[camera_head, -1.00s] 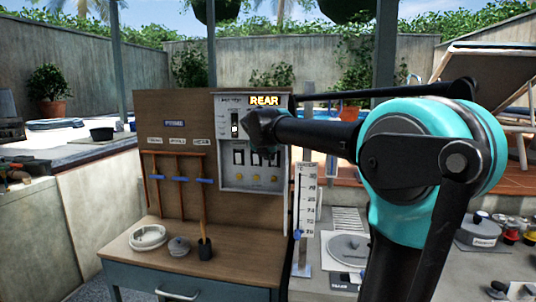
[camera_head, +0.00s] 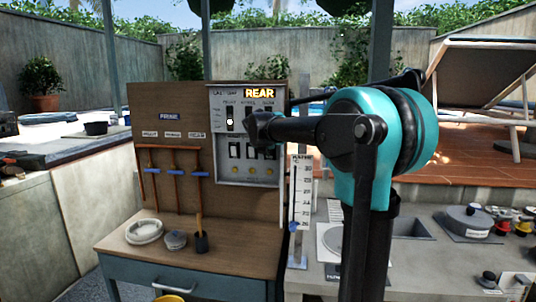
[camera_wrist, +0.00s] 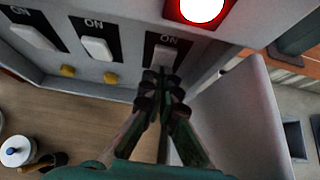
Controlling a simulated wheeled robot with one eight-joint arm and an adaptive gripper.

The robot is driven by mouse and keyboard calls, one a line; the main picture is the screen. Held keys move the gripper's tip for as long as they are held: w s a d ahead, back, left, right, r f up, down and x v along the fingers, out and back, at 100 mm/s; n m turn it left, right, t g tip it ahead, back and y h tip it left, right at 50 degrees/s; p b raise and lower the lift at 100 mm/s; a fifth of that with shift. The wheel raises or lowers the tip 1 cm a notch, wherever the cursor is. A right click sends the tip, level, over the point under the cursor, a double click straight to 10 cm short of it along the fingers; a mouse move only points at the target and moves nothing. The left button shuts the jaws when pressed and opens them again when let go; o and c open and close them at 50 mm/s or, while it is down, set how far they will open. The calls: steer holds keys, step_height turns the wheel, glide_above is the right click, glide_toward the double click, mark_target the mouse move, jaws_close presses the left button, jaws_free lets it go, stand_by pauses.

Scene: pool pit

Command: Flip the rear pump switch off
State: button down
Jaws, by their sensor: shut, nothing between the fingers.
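In the wrist view, white rocker switches stand in a row, each with ON printed above. My shut, empty gripper (camera_wrist: 160,82) points at the rightmost switch (camera_wrist: 164,54); its fingertips cover that switch's lower part. I cannot tell whether they touch it. A middle switch (camera_wrist: 96,48) is to the left. A lit red lamp (camera_wrist: 200,10) is above the rightmost switch. In the head view, my gripper (camera_head: 258,124) hides part of the panel.
A wooden bench (camera_head: 190,262) below the panel holds a white dish (camera_head: 144,231) and a black cup (camera_head: 201,243). Blue-handled pipes (camera_head: 176,172) run up the board left of the panel. A thermometer scale (camera_head: 301,195) stands close to the panel's right.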

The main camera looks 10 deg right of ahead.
steer(key=shift+w+d+f+t, duration=0.1)
steer(key=shift+f+t, duration=0.3)
steer(key=shift+t, duration=0.3)
steer(key=shift+w+r, duration=0.15)
steer(key=shift+r, duration=0.05)
stand_by(1.1)
steer(key=shift+w+d+r, duration=0.1)
steer(key=shift+w+r, duration=0.05)
steer(key=shift+r, duration=0.55)
